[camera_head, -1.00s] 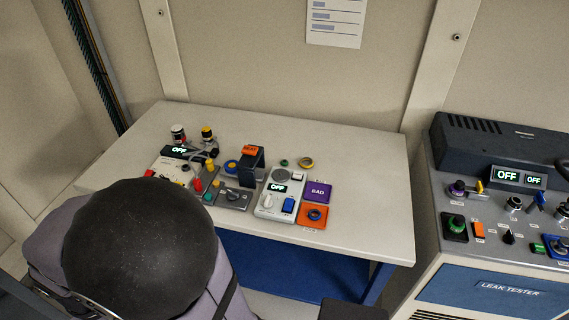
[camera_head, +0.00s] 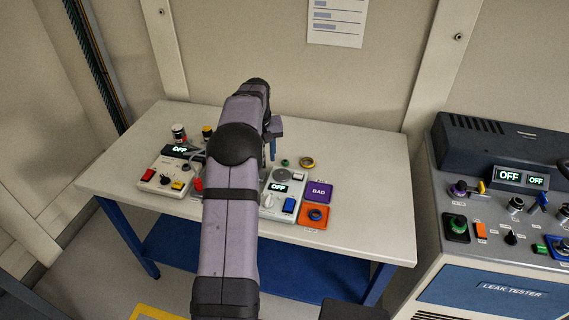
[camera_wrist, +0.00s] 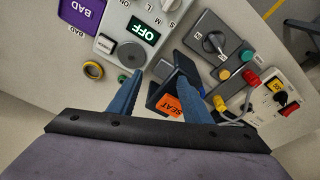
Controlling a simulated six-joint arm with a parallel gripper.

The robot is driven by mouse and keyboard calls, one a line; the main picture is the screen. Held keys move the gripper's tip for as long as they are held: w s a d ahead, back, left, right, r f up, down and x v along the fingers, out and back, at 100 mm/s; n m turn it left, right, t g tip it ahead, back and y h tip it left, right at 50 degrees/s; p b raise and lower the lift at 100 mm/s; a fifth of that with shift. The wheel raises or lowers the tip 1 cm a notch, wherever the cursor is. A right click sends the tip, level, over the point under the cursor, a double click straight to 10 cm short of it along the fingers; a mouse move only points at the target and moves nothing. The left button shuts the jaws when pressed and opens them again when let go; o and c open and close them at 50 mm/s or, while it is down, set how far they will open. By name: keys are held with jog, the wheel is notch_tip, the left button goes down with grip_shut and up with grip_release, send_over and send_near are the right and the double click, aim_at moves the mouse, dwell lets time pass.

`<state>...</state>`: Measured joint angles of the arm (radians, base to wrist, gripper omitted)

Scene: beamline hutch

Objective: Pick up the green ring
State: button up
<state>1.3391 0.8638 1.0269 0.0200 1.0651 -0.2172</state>
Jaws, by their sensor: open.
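The small green ring (camera_head: 285,162) lies on the light table top, just left of a yellow ring (camera_head: 307,162). In the wrist view the green ring (camera_wrist: 122,78) shows close beside the tip of the left finger, partly covered by it. The yellow ring (camera_wrist: 93,70) lies farther left there. My gripper (camera_wrist: 158,80) is open, with two blue fingers apart and nothing held. In the head view my gripper (camera_head: 272,150) is over the back of the table, left of the green ring, partly hidden by my arm.
A dark stand with an orange SEAT label (camera_wrist: 170,104) shows between the fingers. A grey meter reading OFF (camera_wrist: 140,30) is close by. The table's right side (camera_head: 370,170) is clear.

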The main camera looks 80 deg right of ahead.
jog(key=shift+m, duration=0.4)
jog(key=s+d, duration=0.1)
jog(key=s+f, duration=0.1)
jog(key=s, duration=0.1)
jog(key=s+d, duration=0.1)
jog(key=shift+s+d+f+b, duration=0.15)
jog(key=shift+s+d+b, duration=0.1)
jog(key=shift+d+b, duration=0.1)
jog(key=m+h+b, duration=0.1)
jog(key=h+b, duration=0.1)
jog(key=b, duration=0.1)
send_near(285, 162)
jog(key=shift+s+a+f, duration=0.2)
jog(key=shift+a+f, duration=0.1)
jog(key=shift+a, duration=0.1)
jog(key=shift+d+f+p, duration=0.55)
jog(key=shift+d+f, duration=0.15)
jog(key=shift+f, duration=0.25)
jog(key=shift+f, duration=0.1)
jog(key=shift+p+x, duration=0.85)
jog(key=shift+x, duration=0.25)
jog(key=shift+w+p+x, duration=0.25)
jog(key=shift+p+x, duration=0.1)
jog(key=shift+x, duration=0.95)
jog(key=shift+d, duration=0.1)
jog(key=shift+c, duration=0.4)
